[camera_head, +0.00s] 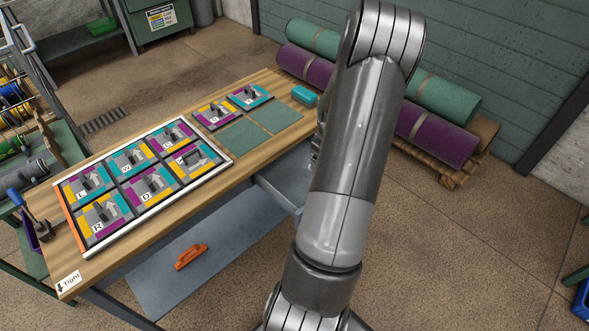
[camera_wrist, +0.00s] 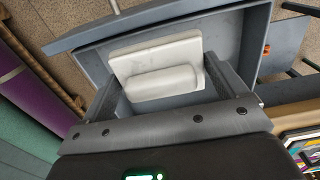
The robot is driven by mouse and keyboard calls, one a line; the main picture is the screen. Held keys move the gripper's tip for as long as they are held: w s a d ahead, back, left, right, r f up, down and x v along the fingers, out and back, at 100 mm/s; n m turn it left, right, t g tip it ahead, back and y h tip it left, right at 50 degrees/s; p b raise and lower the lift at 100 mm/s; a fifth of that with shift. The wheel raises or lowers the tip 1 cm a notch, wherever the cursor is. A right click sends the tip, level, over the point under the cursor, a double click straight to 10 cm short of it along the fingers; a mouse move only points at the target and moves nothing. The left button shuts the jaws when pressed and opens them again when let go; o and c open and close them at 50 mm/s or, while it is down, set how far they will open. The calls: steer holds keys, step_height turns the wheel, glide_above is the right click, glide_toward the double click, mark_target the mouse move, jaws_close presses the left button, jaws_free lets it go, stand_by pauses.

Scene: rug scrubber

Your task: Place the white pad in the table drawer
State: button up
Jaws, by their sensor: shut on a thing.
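The white pad (camera_wrist: 155,60), a flat plate with a raised block-like grip (camera_wrist: 165,83), shows in the wrist view. My gripper (camera_wrist: 163,72) is shut on the raised grip, with one finger at each end. The open grey-blue table drawer (camera_wrist: 225,40) lies around and below the pad in that view. The pad appears over or inside the drawer; I cannot tell whether it touches the bottom. In the head view, part of the drawer (camera_head: 277,196) shows beside the table, and my arm hides the gripper and the pad.
The wooden table (camera_head: 235,175) carries a framed tray of lettered tiles (camera_head: 228,158), loose tiles and a teal block (camera_head: 304,96). An orange-handled item (camera_head: 190,256) lies on the lower shelf (camera_head: 150,295). Rolled rugs (camera_head: 438,133) lie on a pallet behind my arm.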

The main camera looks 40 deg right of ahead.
glide_above(294, 177)
step_height(294, 177, down, 7)
steer(key=shift+s+r, duration=0.1)
steer(key=shift+f, duration=2.1)
steer(key=o, duration=0.8)
steer(key=shift+f, duration=0.1)
